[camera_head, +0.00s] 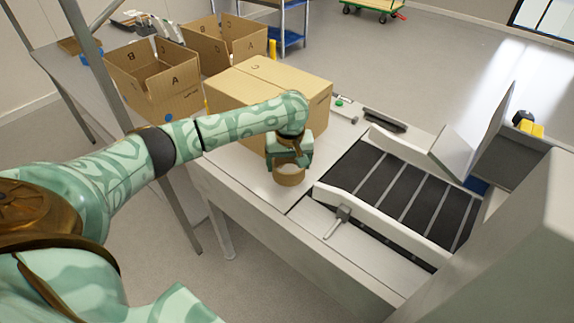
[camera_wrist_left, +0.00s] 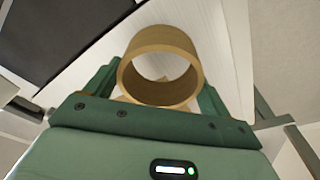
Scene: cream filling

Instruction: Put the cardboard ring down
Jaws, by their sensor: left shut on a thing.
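The cardboard ring (camera_head: 289,177) is a short tan tube at the end of my left arm, low over the white table, left of the conveyor. I cannot tell whether its lower edge touches the table. My left gripper (camera_head: 289,165) is above it and shut on it. In the left wrist view, the ring (camera_wrist_left: 161,38) sits between the two green fingers of my left gripper (camera_wrist_left: 160,82), its round opening facing the camera. The white tabletop (camera_wrist_left: 215,45) shows behind it. My right gripper is not in view.
A closed cardboard box (camera_head: 255,88) stands right behind my left gripper. A black conveyor (camera_head: 400,190) with white side rails lies to the right. Bare table (camera_head: 240,190) lies left of the ring.

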